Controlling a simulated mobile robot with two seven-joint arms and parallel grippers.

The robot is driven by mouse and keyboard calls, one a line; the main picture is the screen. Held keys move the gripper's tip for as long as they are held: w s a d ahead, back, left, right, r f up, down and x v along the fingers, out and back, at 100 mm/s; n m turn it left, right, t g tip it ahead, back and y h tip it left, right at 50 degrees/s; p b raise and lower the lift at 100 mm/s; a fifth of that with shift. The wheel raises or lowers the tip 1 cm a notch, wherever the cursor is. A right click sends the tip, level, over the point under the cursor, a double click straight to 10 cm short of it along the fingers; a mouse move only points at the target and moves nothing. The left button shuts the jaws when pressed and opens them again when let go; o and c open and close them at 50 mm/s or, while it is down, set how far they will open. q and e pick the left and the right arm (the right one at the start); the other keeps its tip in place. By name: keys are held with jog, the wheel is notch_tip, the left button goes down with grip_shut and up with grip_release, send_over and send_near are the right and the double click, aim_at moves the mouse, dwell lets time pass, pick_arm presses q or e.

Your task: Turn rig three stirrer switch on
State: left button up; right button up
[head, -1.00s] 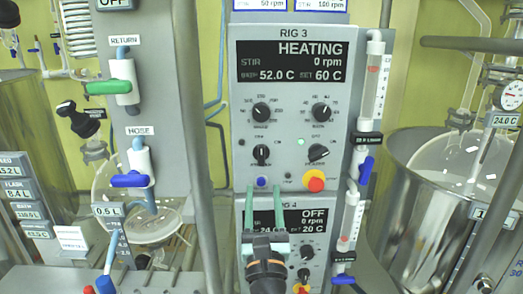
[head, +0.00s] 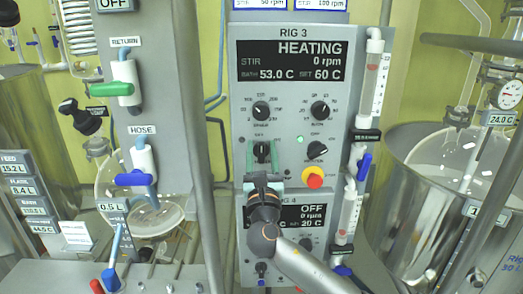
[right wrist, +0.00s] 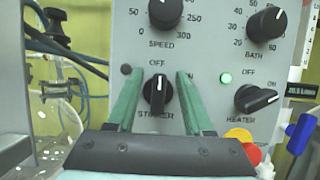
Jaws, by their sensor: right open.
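The rig 3 panel (head: 290,95) shows HEATING, STIR 0 rpm, 53.0 C and set 60 C. Its stirrer switch (right wrist: 158,97) is a black knob with its white mark upright at OFF; the small lamp (right wrist: 126,69) beside it is dark. The switch also shows in the head view (head: 261,149). My right gripper (head: 262,158) is open, its green fingers on either side of the knob. In the right wrist view the right gripper's fingers (right wrist: 158,80) straddle the knob; I cannot tell whether they touch it. My left gripper is not in view.
The heater switch (right wrist: 257,98) is close at the right, with a lit green lamp (right wrist: 226,78). A red and yellow emergency button (head: 314,177) is below it. The rig 4 panel (head: 313,215) is beneath, partly hidden by my right arm. A metal post (head: 200,120) stands left.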

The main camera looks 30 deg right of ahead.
jog(key=c, duration=0.8)
grip_shut()
jog(key=shift+f, duration=0.1)
